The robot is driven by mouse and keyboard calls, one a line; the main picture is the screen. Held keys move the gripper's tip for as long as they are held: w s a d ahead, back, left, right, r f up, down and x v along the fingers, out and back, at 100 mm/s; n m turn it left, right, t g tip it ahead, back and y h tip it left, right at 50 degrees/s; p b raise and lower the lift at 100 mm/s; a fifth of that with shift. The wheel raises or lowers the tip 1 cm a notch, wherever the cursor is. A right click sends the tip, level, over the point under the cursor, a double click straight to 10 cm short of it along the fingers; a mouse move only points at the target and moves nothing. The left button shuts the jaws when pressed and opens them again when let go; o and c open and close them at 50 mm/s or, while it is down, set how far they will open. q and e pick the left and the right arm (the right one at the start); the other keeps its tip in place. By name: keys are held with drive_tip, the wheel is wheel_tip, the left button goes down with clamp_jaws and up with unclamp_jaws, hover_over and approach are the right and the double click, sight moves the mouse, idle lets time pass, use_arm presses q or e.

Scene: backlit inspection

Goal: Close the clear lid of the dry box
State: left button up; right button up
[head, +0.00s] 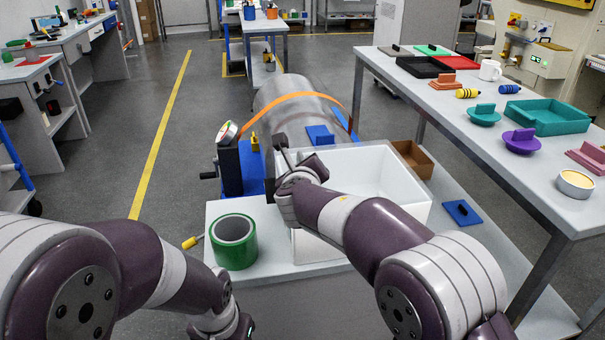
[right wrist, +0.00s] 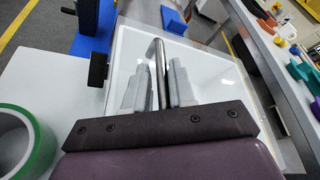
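The dry box seems to be the open white box (head: 385,185) on the low table in front of me. My right gripper (head: 298,155) is over the left part of the box, pointing away from me. In the right wrist view its grey fingers (right wrist: 160,85) have a thin grey strip between them.
Green tape (head: 233,241) stands left of the box, and a blue pad (head: 461,212) lies right of it. A grey cylinder (head: 297,98) with an orange strap is behind it. A higher table (head: 445,125) with trays and lids is at the right.

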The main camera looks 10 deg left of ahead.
drive_tip(key=p+v, duration=0.1)
drive_tip(key=v, duration=1.1)
drive_tip(key=shift+a+f, duration=0.1)
